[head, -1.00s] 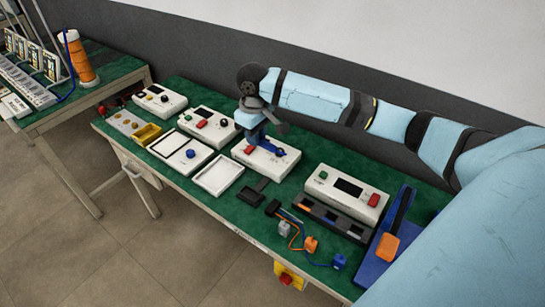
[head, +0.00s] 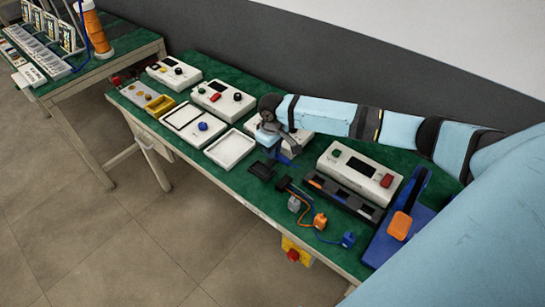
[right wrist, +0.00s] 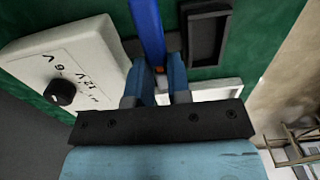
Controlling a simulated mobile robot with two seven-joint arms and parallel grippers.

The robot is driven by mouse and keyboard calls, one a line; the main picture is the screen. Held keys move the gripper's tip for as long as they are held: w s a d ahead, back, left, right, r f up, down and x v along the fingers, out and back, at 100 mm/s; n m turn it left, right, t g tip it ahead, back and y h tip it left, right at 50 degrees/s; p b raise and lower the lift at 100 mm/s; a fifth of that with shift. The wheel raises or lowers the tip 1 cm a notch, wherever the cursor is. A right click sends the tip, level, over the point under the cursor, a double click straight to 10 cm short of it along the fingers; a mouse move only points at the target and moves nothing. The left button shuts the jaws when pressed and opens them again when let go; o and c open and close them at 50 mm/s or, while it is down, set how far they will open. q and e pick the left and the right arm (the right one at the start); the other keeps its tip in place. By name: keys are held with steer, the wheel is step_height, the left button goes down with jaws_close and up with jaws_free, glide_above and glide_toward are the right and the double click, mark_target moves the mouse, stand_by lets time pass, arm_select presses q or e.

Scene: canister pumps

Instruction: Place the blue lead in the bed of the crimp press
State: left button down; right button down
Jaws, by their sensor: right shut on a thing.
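My right gripper (head: 281,149) is shut on a straight blue piece, apparently the blue lead (right wrist: 147,28). In the right wrist view it runs from between the light blue fingers to the top edge. In the head view it shows only as small blue parts under the gripper, above the table by the front of a white device; its far end is unclear. The likely crimp press (head: 388,243), a blue base with an orange pad and dark lever, stands at the table's right end, well apart from the gripper. Its bed cannot be made out. My left gripper is not in view.
A white device with a black knob (right wrist: 60,92) is close to the gripper. A black tray (right wrist: 207,35) and white tray (head: 231,149) lie nearby. A blue plug (head: 348,239) and orange plug (head: 320,220) on wires lie at the front edge, beside a long black holder (head: 340,195).

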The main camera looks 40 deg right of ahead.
mark_target(272, 162)
steer(key=shift+f, duration=1.8)
steer(key=shift+f, duration=0.1)
steer(key=c, duration=1.3)
jaws_free()
steer(key=shift+c, duration=0.2)
